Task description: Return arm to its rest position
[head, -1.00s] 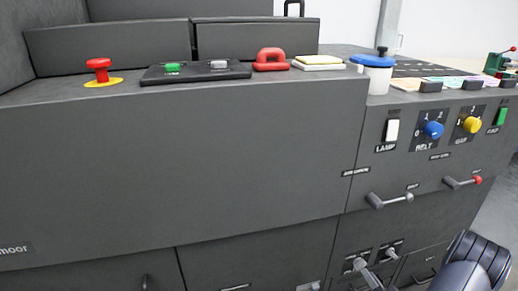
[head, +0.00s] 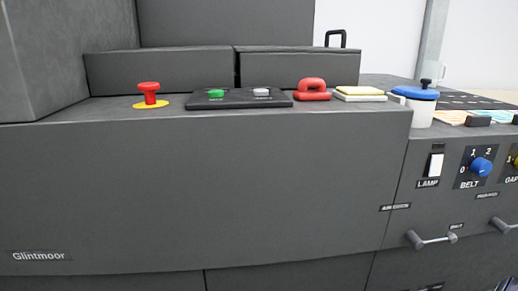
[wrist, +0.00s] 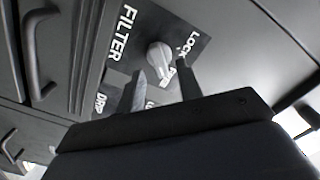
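My gripper (wrist: 160,90) shows in the wrist view with its two dark fingers spread apart and nothing seen between them. Beyond the fingertips is a grey knob (wrist: 159,57) on a dark plate marked FILTER and LOCK. The knob looks apart from the fingers, though the exact distance is hard to judge. Another plate, partly hidden behind the left finger, carries the letters DRIP or similar.
The dark machine front (head: 200,190) fills the head view. On its ledge are a red stop button (head: 150,90), a black two-button box (head: 238,101), a red handle (head: 313,92) and a blue-lidded cup (head: 420,108). Lever handles (head: 432,239) stick out at right. A bar handle (wrist: 36,55) is in the wrist view.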

